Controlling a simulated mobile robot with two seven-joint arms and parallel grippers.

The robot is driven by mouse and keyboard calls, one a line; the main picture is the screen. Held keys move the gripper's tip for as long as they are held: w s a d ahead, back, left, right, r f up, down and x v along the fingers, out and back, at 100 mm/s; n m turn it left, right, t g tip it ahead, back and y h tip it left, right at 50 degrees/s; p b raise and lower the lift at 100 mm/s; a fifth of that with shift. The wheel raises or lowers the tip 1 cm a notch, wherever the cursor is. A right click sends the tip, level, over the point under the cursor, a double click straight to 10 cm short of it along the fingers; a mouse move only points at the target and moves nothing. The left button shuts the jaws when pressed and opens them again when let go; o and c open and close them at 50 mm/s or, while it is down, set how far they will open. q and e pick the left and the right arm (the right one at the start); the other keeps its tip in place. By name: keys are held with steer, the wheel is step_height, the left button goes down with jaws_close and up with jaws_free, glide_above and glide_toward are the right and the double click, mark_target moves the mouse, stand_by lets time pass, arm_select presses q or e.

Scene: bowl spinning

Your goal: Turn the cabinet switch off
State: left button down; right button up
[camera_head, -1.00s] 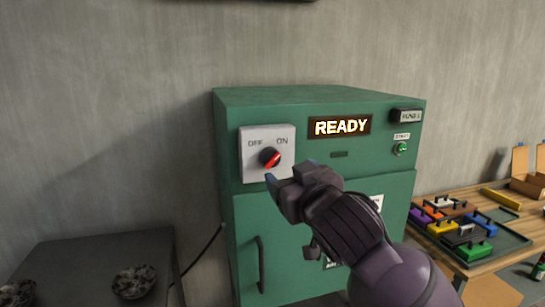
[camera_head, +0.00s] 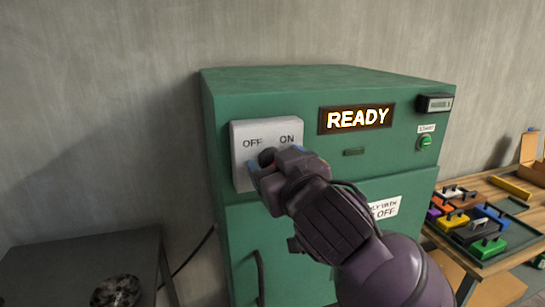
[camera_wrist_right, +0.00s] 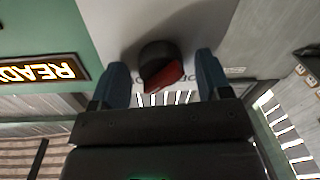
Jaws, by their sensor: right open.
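The green cabinet (camera_head: 300,95) stands against the wall. Its white switch plate (camera_head: 243,129) is marked OFF on the left and ON on the right. The dark knob (camera_head: 267,156) is mostly hidden behind my right gripper (camera_head: 268,172) in the head view. In the right wrist view the knob with its red face (camera_wrist_right: 163,73) sits between the two blue fingertips of my right gripper (camera_wrist_right: 166,80). The gripper is open, with a gap on each side of the knob. The knob's exact pointing is hard to tell now. My left gripper is not in view.
A lit READY display (camera_head: 357,118) and a green START button (camera_head: 425,141) are on the cabinet front. A dark table (camera_head: 85,262) stands at left. A wooden table (camera_head: 515,199) with several coloured blocks stands at right.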

stand_by(0.3)
steer(key=c, duration=0.9)
